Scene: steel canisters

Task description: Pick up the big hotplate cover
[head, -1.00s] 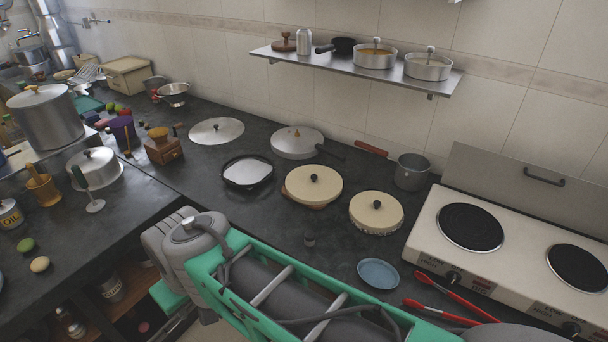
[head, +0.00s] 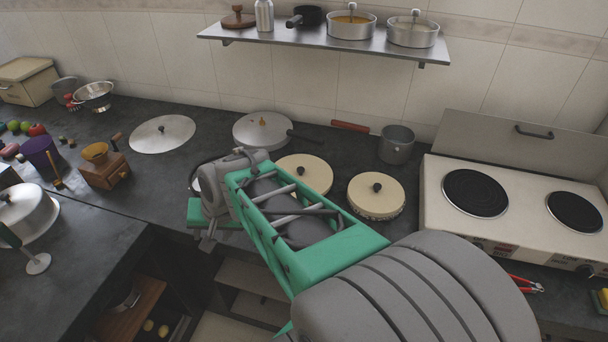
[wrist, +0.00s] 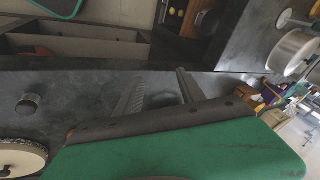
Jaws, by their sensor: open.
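Two cream round covers with black knobs lie on the dark counter in the head view. The left one, the bigger (head: 310,174), is partly hidden behind my arm. The smaller cover (head: 376,200) lies to its right; a cream cover (wrist: 18,160) with a ragged rim also shows at the lower left of the wrist view. My gripper (head: 208,240) is over the counter's front edge, left of and apart from both covers. In the wrist view my gripper (wrist: 158,92) is open, with nothing seen between its fingers.
Behind the covers are a lidded pan (head: 262,132), a grey pot (head: 396,145) and a flat steel lid (head: 162,134). A hotplate stove (head: 520,215) stands at right. A wall shelf (head: 320,42) holds pots. A small dark cylinder (wrist: 28,103) stands on the counter.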

